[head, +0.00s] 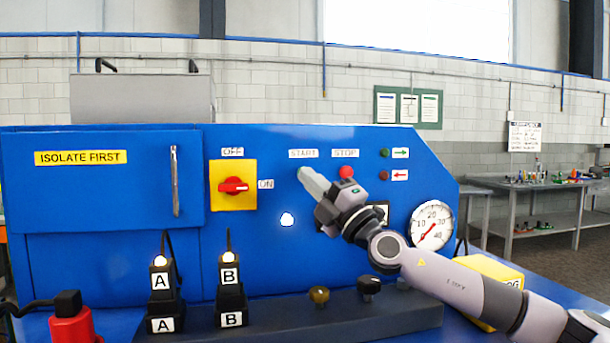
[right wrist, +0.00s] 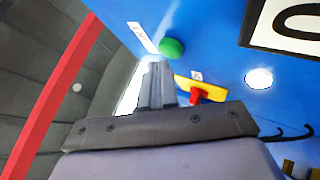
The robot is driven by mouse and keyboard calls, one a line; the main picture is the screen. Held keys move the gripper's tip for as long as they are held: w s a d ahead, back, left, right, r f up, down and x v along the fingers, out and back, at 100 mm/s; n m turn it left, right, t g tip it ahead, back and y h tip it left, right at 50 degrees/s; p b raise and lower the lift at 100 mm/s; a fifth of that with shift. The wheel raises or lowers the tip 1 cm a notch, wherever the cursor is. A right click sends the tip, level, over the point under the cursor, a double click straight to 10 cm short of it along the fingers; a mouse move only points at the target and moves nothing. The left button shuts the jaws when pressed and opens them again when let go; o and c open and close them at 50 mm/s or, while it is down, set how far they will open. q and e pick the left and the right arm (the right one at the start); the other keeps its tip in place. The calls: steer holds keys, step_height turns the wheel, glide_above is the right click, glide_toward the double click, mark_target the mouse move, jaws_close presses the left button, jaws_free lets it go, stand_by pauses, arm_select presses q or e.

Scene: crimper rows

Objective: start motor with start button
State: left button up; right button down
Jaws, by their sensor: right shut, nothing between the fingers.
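The green start button (right wrist: 172,47) shows in the right wrist view, just beyond my fingertips. In the head view my right gripper (head: 308,176) covers the spot under the START label (head: 303,154) and hides the button. My right gripper is shut and empty, and its closed fingers also show in the right wrist view (right wrist: 156,82). The tips appear slightly short of the button; I cannot tell the exact distance. The red stop button (head: 346,172) is right of the gripper. The red rotary handle (head: 233,186) lies horizontal toward ON. My left gripper is not in view.
A white lamp (head: 287,219) is on the blue panel (head: 130,260). Green (head: 384,153) and red (head: 384,175) indicators and a gauge (head: 431,225) sit at the right. Plugs A (head: 161,281) and B (head: 230,277) stand upright in front. A yellow box (head: 490,270) is behind my forearm.

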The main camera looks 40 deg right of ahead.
steer(key=shift+w+d, duration=0.25)
steer(key=shift+w, duration=0.15)
stand_by(0.4)
stand_by(0.4)
steer(key=shift+s+a+b, duration=0.35)
steer(key=shift+s+a, duration=0.1)
steer(key=shift+s, duration=0.35)
steer(key=s+a+b, duration=0.1)
steer(key=s+b, duration=0.1)
steer(key=s+a+b, duration=0.1)
steer(key=s+b, duration=0.1)
steer(key=shift+s+a, duration=0.15)
steer(key=shift+a, duration=0.05)
stand_by(0.8)
